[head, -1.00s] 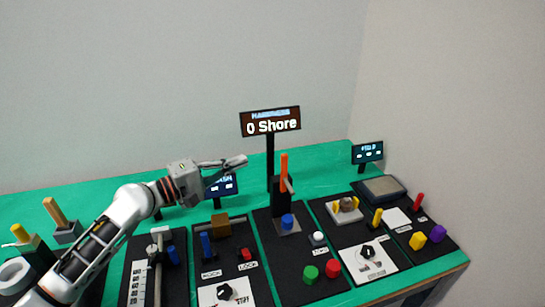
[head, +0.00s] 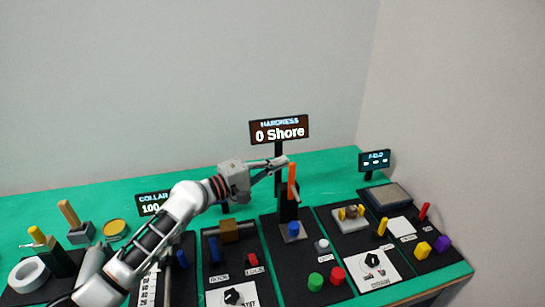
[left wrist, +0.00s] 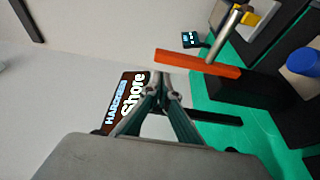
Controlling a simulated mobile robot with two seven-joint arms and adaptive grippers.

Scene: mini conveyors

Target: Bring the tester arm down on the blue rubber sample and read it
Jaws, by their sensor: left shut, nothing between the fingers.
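The tester arm (head: 291,180) is an orange upright lever on a black post (head: 288,208); it also shows as an orange bar in the left wrist view (left wrist: 198,62). The blue rubber sample (head: 293,229) sits below it on a small grey plate; it shows at the right edge of the left wrist view (left wrist: 303,62). The hardness display (head: 280,130) reads "0 Shore". My left gripper (head: 283,161) is shut and empty, its fingertips close to the lever's top; I cannot tell whether they touch. My right gripper is out of view.
A small display (head: 374,160) stands at the back right.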

